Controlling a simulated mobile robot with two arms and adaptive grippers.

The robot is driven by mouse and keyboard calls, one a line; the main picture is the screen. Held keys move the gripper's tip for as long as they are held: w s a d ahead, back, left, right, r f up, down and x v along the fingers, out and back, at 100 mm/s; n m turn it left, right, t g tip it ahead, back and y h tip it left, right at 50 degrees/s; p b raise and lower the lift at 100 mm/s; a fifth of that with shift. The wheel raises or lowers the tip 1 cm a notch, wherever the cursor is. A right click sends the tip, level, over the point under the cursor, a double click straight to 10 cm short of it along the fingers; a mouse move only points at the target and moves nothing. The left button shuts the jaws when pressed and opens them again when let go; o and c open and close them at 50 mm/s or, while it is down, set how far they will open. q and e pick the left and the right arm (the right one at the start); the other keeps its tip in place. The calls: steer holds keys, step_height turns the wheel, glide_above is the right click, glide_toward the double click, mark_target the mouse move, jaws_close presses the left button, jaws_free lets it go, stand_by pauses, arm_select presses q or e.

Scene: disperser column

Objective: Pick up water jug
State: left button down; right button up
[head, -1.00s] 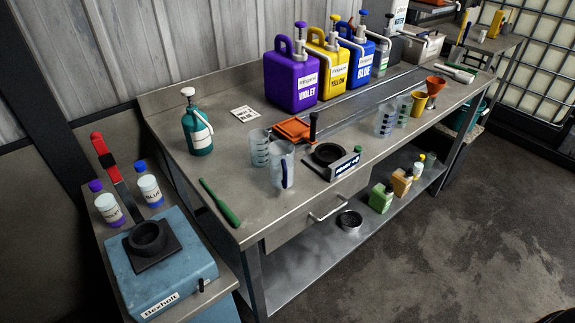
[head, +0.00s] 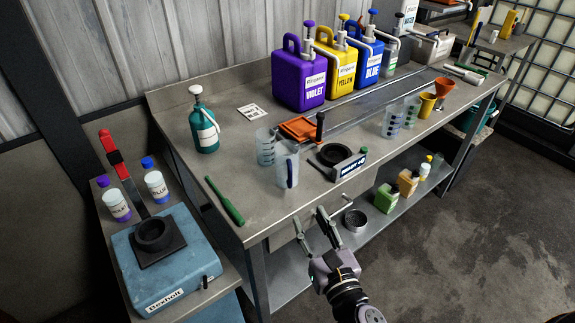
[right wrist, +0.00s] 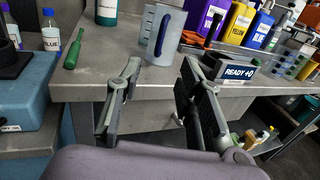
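A clear jug with a dark blue handle (head: 286,165) stands upright near the front edge of the steel bench. Its handle faces the front. It also shows in the right wrist view (right wrist: 160,33), upright, beyond and between my fingers. My right gripper (head: 311,215) is open and empty, in front of the bench edge and apart from the jug. In the right wrist view the two fingers (right wrist: 161,66) are spread wide. A white container with a partly cut-off label (head: 408,14) stands at the back; I cannot read the whole label. My left gripper is not in view.
A clear beaker (head: 266,147) stands close behind the jug. A black round device (head: 334,157) sits to its right, a green tool (head: 225,200) to its left. The violet canister (head: 299,80) stands at the back. A drawer handle and lower shelf are near my right arm.

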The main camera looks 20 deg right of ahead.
mark_target(291, 183)
steer(key=w+p, duration=0.2)
steer(key=w, duration=0.8)
steer(key=shift+a, duration=0.1)
steer(key=w, duration=0.3)
steer(key=w+p, duration=0.1)
steer(key=shift+w+f, duration=0.25)
steer(key=shift+s, duration=0.1)
steer(key=shift+c, duration=0.6)
jaws_close()
